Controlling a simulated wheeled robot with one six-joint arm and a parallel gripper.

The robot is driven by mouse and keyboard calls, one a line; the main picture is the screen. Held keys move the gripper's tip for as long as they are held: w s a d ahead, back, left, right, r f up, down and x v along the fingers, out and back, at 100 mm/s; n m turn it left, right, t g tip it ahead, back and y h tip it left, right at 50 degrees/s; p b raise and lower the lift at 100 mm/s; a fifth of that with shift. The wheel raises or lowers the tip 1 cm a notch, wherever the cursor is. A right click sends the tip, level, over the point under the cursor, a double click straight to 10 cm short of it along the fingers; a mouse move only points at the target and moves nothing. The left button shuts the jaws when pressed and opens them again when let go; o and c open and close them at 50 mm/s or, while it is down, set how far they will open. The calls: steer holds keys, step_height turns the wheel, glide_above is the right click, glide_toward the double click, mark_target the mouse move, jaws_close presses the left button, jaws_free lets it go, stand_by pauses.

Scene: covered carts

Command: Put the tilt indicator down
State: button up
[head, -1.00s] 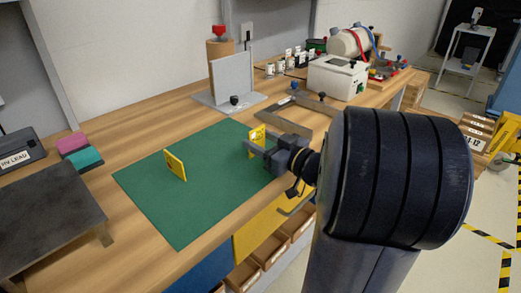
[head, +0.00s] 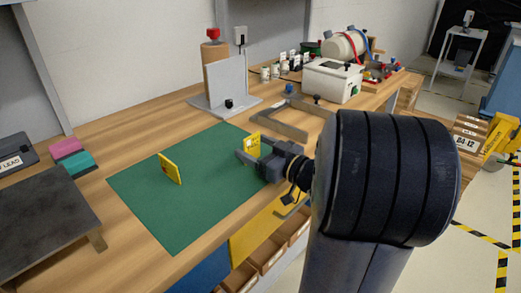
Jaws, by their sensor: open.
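Two small yellow plates stand on edge on the green mat (head: 180,205); I cannot tell from their faces which is the tilt indicator. One yellow plate (head: 170,168) stands alone near the mat's left middle. The other yellow plate (head: 252,143) stands near the mat's right edge, right at my gripper (head: 250,156). My gripper is open, low over the mat, with its fingers in front of the lower part of that plate. Whether a finger touches it is hidden.
A grey upright plate on a base (head: 226,85) and a grey angled frame (head: 283,121) stand behind the mat. A dark low table (head: 40,205) and pink and teal blocks (head: 75,158) are at left. The mat's front half is clear.

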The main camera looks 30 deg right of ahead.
steer(key=shift+s+r, duration=0.1)
steer(key=shift+r, duration=0.1)
steer(key=p+v, duration=0.1)
steer(key=v, duration=1)
steer(key=shift+s+d, duration=0.15)
steer(key=shift+s, duration=0.25)
steer(key=b+x, duration=0.1)
steer(key=x, duration=1)
steer(key=shift+w+f, duration=0.1)
steer(key=shift+w, duration=0.25)
steer(key=shift+w+a, duration=0.2)
steer(key=shift+r+p, duration=0.3)
steer(key=shift+r, duration=0.35)
